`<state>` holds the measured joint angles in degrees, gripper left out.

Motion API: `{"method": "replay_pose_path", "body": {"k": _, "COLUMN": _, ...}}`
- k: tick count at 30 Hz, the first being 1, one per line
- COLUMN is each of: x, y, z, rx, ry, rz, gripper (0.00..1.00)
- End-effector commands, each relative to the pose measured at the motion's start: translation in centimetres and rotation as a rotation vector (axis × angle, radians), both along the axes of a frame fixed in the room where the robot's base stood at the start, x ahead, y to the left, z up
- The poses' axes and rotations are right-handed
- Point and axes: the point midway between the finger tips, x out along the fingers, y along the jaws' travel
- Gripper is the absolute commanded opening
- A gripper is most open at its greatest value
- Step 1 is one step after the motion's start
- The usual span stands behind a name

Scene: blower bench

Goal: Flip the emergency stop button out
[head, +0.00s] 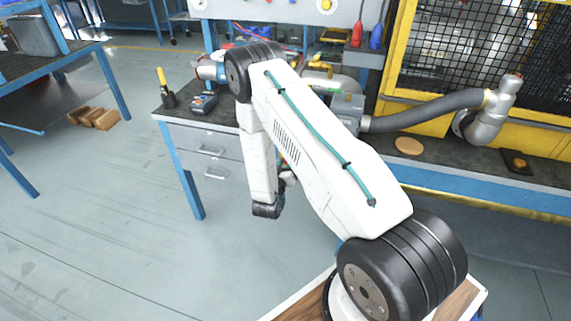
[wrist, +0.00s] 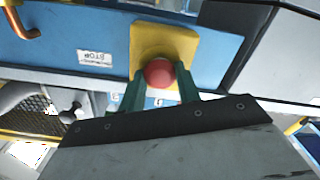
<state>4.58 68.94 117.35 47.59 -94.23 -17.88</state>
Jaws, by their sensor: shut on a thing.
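The emergency stop button (wrist: 159,73) is a round red knob on a yellow plate (wrist: 168,38) in the wrist view. The plate is on a blue panel (wrist: 60,30), and a white label with upside-down print reading STOP (wrist: 95,57) is to its left. My gripper (wrist: 161,84) has its two green fingers on either side of the red knob and is shut on it. The wrist view does not show clearly whether the knob is pressed in or out.
A dark-topped workbench (head: 222,117) with grey drawers stands behind my arm. A grey hose (head: 430,108) and a yellow-framed mesh guard (head: 400,60) are at the right. A copper hook (wrist: 22,27) is at the wrist view's top left. Open floor (head: 100,220) lies to the left.

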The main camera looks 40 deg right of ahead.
Motion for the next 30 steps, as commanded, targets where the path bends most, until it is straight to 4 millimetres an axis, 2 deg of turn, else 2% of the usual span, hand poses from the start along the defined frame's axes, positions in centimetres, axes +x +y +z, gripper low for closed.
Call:
{"method": "replay_pose_path", "body": {"k": 5, "x": -0.1, "y": 0.0, "z": 0.0, "rx": -0.001, "ry": 0.000, "rz": -0.002, "gripper": 0.00}}
{"method": "replay_pose_path", "body": {"k": 10, "x": -1.1, "y": 1.3, "z": 0.0, "rx": -0.001, "ry": 0.003, "rz": 0.000, "gripper": 0.00}}
{"method": "replay_pose_path", "body": {"k": 17, "x": -1.2, "y": 1.3, "z": 0.0, "rx": -0.002, "ry": 0.002, "rz": -0.002, "gripper": 0.00}}
{"method": "replay_pose_path", "body": {"k": 18, "x": -1.2, "y": 1.3, "z": 0.0, "rx": -0.002, "ry": 0.002, "rz": -0.002, "gripper": 0.41}}
{"method": "replay_pose_path", "body": {"k": 20, "x": -1.2, "y": 1.3, "z": 0.0, "rx": -0.001, "ry": 0.002, "rz": -0.002, "gripper": 0.55}}
{"method": "replay_pose_path", "body": {"k": 30, "x": -1.3, "y": 1.6, "z": 0.0, "rx": -0.001, "ry": 0.001, "rz": 0.000, "gripper": 0.55}}
